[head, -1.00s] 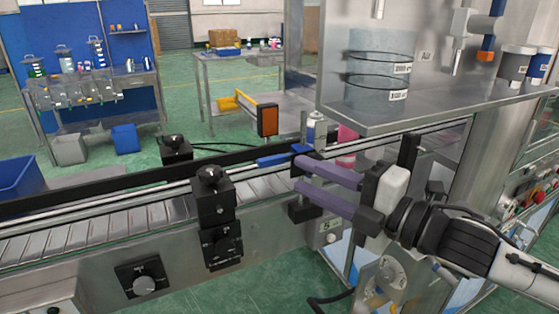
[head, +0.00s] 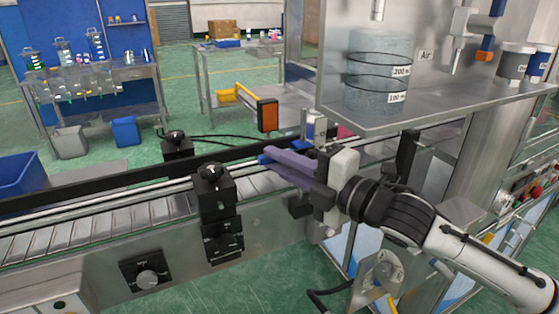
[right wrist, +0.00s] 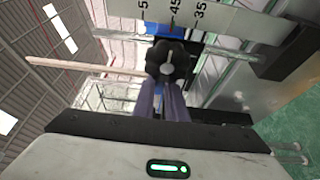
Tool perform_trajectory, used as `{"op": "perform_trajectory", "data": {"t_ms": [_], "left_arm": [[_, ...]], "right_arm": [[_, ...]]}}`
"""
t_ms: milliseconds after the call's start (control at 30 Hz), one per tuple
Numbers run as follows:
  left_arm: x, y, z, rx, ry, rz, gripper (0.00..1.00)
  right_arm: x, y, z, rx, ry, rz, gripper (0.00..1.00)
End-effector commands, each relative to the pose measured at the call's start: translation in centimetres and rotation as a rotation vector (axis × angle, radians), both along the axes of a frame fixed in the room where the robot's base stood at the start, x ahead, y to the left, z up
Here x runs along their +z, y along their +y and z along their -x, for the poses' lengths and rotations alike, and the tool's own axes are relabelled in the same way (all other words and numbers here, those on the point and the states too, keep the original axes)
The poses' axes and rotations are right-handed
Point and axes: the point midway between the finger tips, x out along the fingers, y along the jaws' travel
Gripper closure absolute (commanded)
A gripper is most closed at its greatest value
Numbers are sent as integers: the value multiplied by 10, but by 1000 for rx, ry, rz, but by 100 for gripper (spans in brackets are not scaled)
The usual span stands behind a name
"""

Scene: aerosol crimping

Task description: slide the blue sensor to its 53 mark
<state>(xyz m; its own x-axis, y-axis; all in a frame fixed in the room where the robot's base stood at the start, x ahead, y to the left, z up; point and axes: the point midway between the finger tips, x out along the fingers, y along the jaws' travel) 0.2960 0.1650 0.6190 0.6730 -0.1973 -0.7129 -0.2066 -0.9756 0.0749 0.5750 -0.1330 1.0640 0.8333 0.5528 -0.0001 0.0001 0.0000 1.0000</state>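My left gripper is out of view.
The slatted conveyor (head: 110,219) runs to the left. A black block with a knob (head: 213,190) stands at its near side, left of my gripper. An orange-faced device (head: 267,115) stands beyond the rail. A steel shelf (head: 440,115) with a clear cylinder (head: 378,75) overhangs at right.

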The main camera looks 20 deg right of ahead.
Motion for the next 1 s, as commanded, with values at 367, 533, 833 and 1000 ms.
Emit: {"op": "perform_trajectory", "data": {"t_ms": [367, 533, 833, 1000], "left_arm": [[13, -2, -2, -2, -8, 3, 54], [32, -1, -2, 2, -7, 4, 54], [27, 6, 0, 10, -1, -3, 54], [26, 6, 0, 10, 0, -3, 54]], "right_arm": [[10, 0, 0, -1, -1, 2, 100], [31, -1, 0, -1, -4, 0, 100], [30, -1, 0, -1, -3, 1, 100], [30, 0, 0, -1, -2, 1, 70]]}}
